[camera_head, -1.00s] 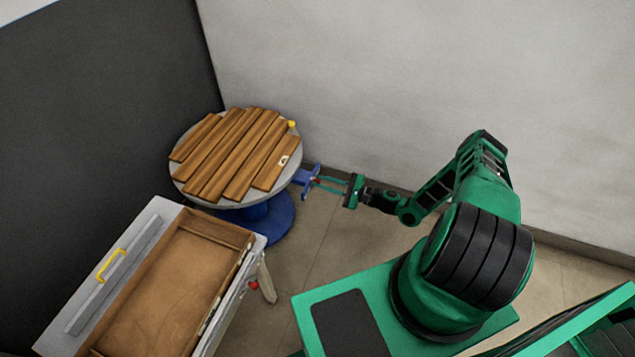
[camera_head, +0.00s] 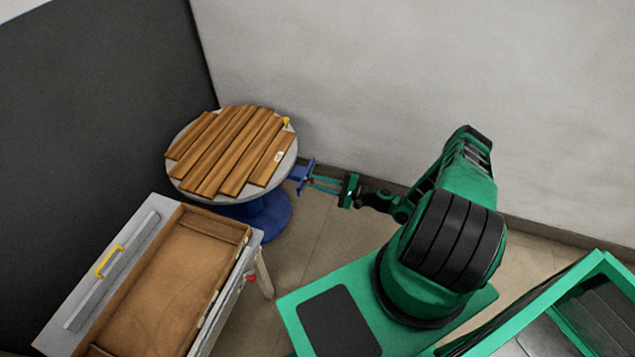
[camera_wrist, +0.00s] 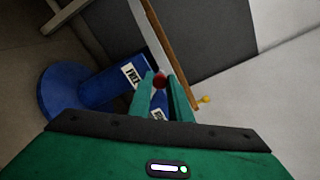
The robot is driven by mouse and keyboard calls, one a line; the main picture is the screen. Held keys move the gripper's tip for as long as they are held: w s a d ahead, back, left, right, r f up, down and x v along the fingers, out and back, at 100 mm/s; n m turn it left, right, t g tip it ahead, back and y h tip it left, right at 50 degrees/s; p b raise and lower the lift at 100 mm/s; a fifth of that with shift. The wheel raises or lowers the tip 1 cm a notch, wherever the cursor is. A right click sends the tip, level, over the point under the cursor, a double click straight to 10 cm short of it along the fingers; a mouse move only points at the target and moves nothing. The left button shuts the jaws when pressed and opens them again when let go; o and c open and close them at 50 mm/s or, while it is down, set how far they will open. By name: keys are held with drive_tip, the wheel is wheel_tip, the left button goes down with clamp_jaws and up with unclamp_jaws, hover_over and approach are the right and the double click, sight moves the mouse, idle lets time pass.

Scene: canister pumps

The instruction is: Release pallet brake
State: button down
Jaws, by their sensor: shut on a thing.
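The pallet is a round grey turntable (camera_head: 178,180) topped with brown wooden slats, on a blue pedestal (camera_head: 268,215). A blue bracket (camera_head: 303,170) sticks out from its right side towards my gripper (camera_head: 311,183). In the wrist view, a small dark red knob (camera_wrist: 160,80) sits between the tips of my gripper (camera_wrist: 164,82), which is shut on it. A white label (camera_wrist: 131,76) reading "FREE" is on the blue part left of the knob. A second label (camera_wrist: 158,114) is partly hidden by the fingers.
A grey bench (camera_head: 70,322) with an open wooden tray (camera_head: 180,265) and a yellow handle (camera_head: 110,261) stands at the lower left. A small yellow knob (camera_head: 286,121) is on the turntable's far edge. Walls close in behind and at left. Floor is clear between bench and my base.

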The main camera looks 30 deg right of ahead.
drive_tip(key=shift+s+d+f, duration=0.1)
drive_tip(key=shift+d+f, duration=0.1)
drive_tip(key=shift+f, duration=0.05)
drive_tip(key=c, duration=1.8)
unclamp_jaws()
drive_tip(key=shift+o, duration=0.9)
drive_tip(key=shift+a+r, duration=0.1)
drive_tip(key=v, duration=1)
drive_tip(key=shift+s+d, duration=0.25)
